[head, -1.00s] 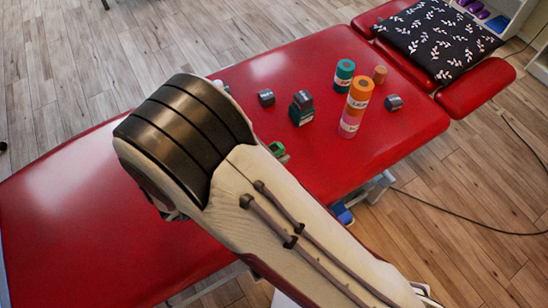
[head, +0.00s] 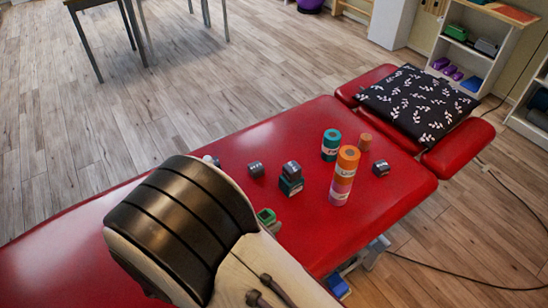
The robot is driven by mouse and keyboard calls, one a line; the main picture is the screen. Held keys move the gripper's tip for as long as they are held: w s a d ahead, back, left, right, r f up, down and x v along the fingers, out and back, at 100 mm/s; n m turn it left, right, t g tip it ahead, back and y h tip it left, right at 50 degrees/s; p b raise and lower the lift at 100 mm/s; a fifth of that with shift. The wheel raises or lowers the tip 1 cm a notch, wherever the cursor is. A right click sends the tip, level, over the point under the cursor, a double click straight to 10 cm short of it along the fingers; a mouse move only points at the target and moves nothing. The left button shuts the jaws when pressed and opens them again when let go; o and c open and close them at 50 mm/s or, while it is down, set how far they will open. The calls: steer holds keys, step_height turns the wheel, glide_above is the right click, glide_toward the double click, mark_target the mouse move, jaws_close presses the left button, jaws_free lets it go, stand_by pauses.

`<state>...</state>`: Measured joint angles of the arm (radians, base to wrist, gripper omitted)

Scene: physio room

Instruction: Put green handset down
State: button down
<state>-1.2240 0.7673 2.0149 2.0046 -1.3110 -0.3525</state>
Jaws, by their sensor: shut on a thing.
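A patterned pillow (head: 420,103) lies at the far end. The couch's right front is bare.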

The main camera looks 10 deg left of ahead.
step_height(320, 180, up, 15)
steer(key=w+a+f+n+t+y, duration=0.15)
steer(key=w+a, duration=0.25)
steer(key=w, duration=0.7)
steer(key=w+a+n+t+y, duration=0.15)
steer(key=w+a, duration=0.25)
steer(key=w, duration=0.7)
steer(key=w+d+r+n+y, duration=0.2)
steer(key=w+n+y, duration=0.25)
steer(key=w, duration=1.55)
step_height(320, 180, down, 18)
steer(key=shift+w+d+y, duration=0.2)
steer(key=shift+y, duration=0.15)
step_height(320, 180, down, 6)
steer(key=shift+f, duration=0.2)
steer(key=shift+f, duration=1.8)
